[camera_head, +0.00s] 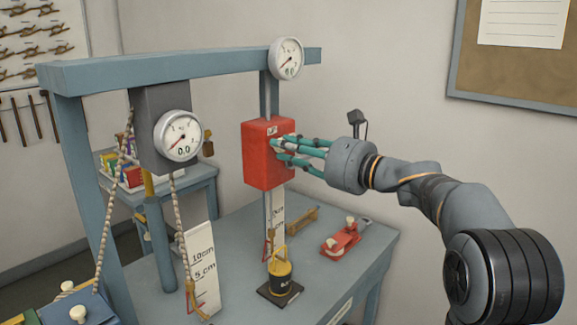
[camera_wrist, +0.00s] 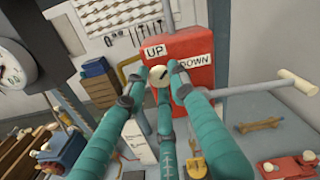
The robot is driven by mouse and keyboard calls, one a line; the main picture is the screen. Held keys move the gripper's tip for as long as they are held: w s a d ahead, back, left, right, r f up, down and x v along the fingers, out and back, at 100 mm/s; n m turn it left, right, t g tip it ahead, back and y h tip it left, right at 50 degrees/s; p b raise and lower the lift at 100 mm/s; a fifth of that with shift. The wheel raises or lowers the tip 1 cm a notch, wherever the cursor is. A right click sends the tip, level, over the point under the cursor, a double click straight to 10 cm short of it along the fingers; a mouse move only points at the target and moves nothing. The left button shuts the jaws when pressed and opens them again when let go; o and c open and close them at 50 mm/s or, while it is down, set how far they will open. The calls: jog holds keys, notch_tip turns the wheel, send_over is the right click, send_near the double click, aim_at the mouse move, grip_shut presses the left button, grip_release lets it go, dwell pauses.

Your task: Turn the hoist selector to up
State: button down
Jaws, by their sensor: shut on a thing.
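The red hoist box (camera_head: 262,172) hangs on a post below the blue-grey beam. In the wrist view the red box (camera_wrist: 200,82) has an UP label (camera_wrist: 154,51) at left and a DOWN label (camera_wrist: 193,61) at right. The hoist selector (camera_wrist: 160,74) is a small pale round knob with a dark mark, below and between the labels. The mark seems to slant toward the upper right; its exact setting is hard to tell. My gripper (camera_head: 280,149) reaches the box's front face from the right. Its teal fingers (camera_wrist: 158,84) are shut on the knob from its sides; they partly hide it.
Two round gauges (camera_head: 178,136) (camera_head: 286,59) are mounted on the frame. A yellow-black weight (camera_head: 280,280) stands below the red box. A red device (camera_head: 346,240) and a small wooden piece (camera_head: 303,218) lie on the table (camera_head: 235,222). A pale rod (camera_wrist: 250,90) sticks out to the right.

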jog(key=shift+s+a+n+b, duration=0.1)
jog(key=shift+n+b, duration=4.45)
jog(key=shift+n, duration=0.05)
jog(key=c, duration=1.5)
grip_release()
jog(key=shift+o, duration=0.2)
jog(key=v, duration=1.2)
